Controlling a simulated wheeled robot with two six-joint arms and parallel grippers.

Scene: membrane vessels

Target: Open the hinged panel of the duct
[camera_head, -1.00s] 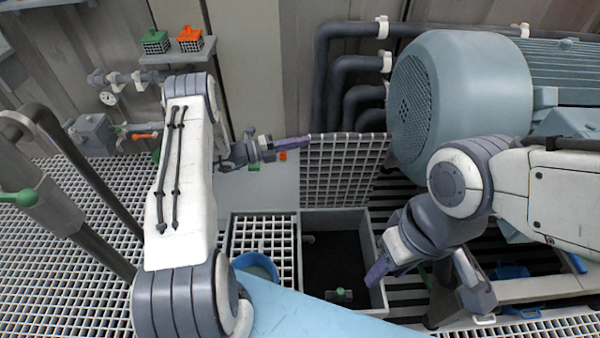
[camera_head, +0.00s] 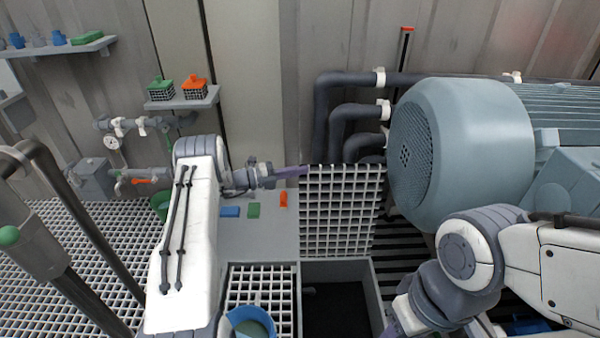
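The hinged panel (camera_head: 338,212) is a pale square grating. It stands raised, roughly upright, at the back edge of the duct (camera_head: 376,292). The duct's dark opening shows below it, cut off by the picture's bottom edge. My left gripper (camera_head: 292,171) reaches from the left, its purple fingertips at the panel's upper left corner. They seem to touch it, but I cannot tell if they are closed on it. My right gripper (camera_head: 402,322) is low, right of the duct opening, mostly out of the picture; its finger gap is hidden.
A fixed grating (camera_head: 262,282) with a blue bucket (camera_head: 248,326) lies left of the opening. A large blue-grey motor (camera_head: 460,150) stands close right of the panel. Dark pipes (camera_head: 335,115) run behind. Small blue, green and orange pieces lie on the grey plate (camera_head: 255,236).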

